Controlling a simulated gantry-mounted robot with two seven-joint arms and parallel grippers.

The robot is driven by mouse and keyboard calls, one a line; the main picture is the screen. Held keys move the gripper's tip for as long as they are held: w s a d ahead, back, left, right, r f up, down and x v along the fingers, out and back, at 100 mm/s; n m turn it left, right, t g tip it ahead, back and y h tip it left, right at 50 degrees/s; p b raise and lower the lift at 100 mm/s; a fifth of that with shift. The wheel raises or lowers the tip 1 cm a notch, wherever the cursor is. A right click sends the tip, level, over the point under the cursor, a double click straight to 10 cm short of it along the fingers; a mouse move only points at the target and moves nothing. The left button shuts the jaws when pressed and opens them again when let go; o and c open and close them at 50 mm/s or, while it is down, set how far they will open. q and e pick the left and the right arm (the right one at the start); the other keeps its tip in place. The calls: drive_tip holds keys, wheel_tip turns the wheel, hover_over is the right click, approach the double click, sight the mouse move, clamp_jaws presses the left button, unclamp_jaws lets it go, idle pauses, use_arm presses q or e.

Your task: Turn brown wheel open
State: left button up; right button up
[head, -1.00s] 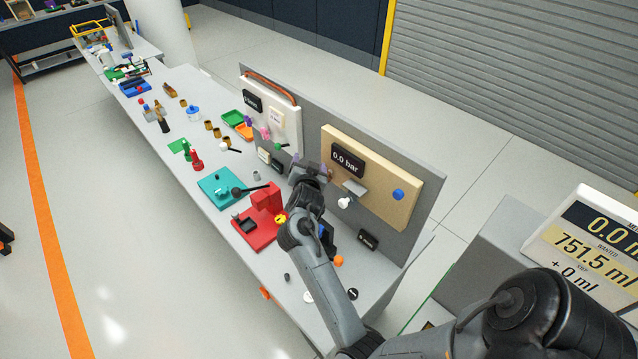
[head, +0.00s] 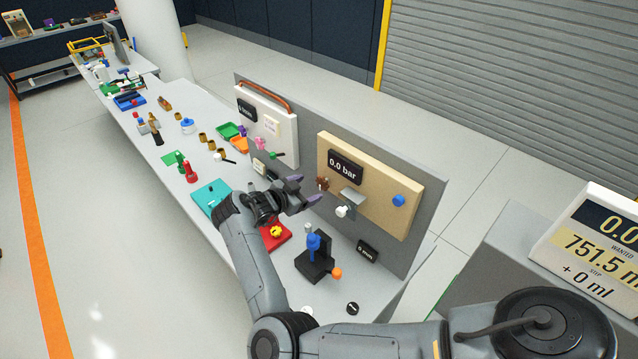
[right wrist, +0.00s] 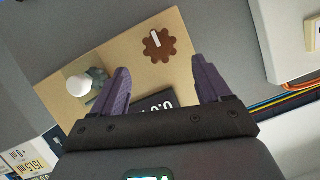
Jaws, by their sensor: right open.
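The brown wheel (head: 322,183) is mounted on the beige panel, left of a white knob and below the "0.0 bar" display. In the right wrist view the brown wheel (right wrist: 159,45) is a toothed disc with a white bar mark. My right gripper (head: 306,190) is open and empty, its purple fingers pointing toward the panel near the wheel. In the right wrist view the wheel lies beyond the gap between the fingertips (right wrist: 160,65), apart from both. My left gripper is not in view.
The beige panel (head: 375,215) also carries a white knob (head: 341,212), a grey plate and a blue knob (head: 398,201). A black stand with a blue part (head: 314,250) is on the bench below. A red base (head: 275,238) and teal plate (head: 208,196) lie near my arm.

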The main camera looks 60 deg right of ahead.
sight(320, 184)
drive_tip(key=shift+p+x, duration=0.55)
drive_tip(key=shift+x, duration=2.8)
drive_tip(key=c, duration=1)
drive_tip(key=shift+c, duration=0.2)
